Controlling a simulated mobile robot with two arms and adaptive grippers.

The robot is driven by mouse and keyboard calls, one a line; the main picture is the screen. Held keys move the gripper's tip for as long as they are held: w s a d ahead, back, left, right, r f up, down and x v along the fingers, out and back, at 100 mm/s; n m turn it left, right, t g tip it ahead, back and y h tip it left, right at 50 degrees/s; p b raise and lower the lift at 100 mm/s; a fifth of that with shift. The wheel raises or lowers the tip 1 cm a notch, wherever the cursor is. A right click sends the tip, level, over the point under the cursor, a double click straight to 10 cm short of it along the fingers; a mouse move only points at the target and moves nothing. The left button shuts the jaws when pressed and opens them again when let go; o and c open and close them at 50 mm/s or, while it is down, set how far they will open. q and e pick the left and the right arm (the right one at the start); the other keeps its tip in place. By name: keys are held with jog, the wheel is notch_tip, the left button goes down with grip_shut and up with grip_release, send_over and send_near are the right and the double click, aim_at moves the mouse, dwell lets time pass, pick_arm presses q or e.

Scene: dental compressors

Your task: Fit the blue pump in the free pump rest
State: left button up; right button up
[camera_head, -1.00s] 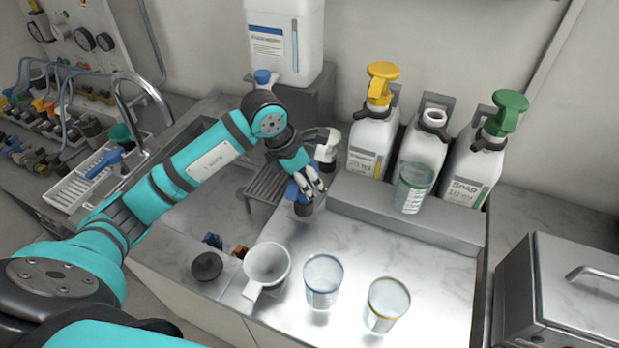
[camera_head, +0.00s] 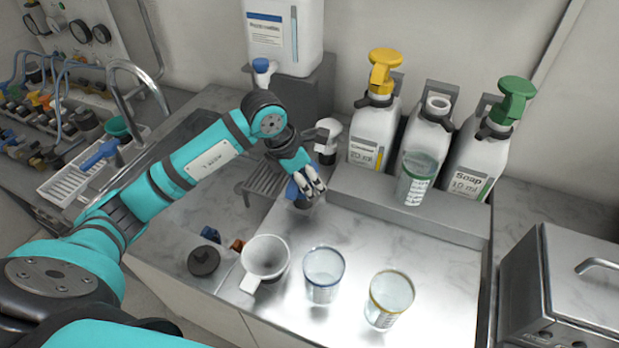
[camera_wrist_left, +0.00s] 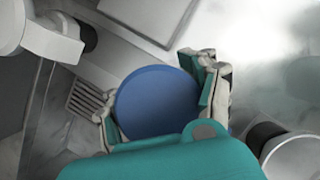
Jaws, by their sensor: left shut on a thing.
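My left gripper (camera_head: 312,187) is shut on the blue pump (camera_head: 293,190), above the back left of the steel worktop. In the left wrist view the pump's round blue top (camera_wrist_left: 158,102) sits between the two fingers of the gripper (camera_wrist_left: 163,100). Its lower part is hidden there. The middle white bottle (camera_head: 428,145) has an open neck and no pump head. Bottles with a yellow pump (camera_head: 385,70) and a green pump (camera_head: 513,100) stand either side of it. I cannot tell for certain which part is the free pump rest. My right gripper is not in view.
A clear green-rimmed cup (camera_head: 416,182) stands before the middle bottle. A white handled cup (camera_head: 265,258), a blue-rimmed cup (camera_head: 323,275) and a yellow-rimmed cup (camera_head: 389,300) stand in front. A steel box (camera_head: 570,285) is at right. A white spout (camera_head: 327,135) is close behind my gripper.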

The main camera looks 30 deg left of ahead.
pick_arm(q)
jog(key=o, duration=1.5)
jog(key=v, duration=1.2)
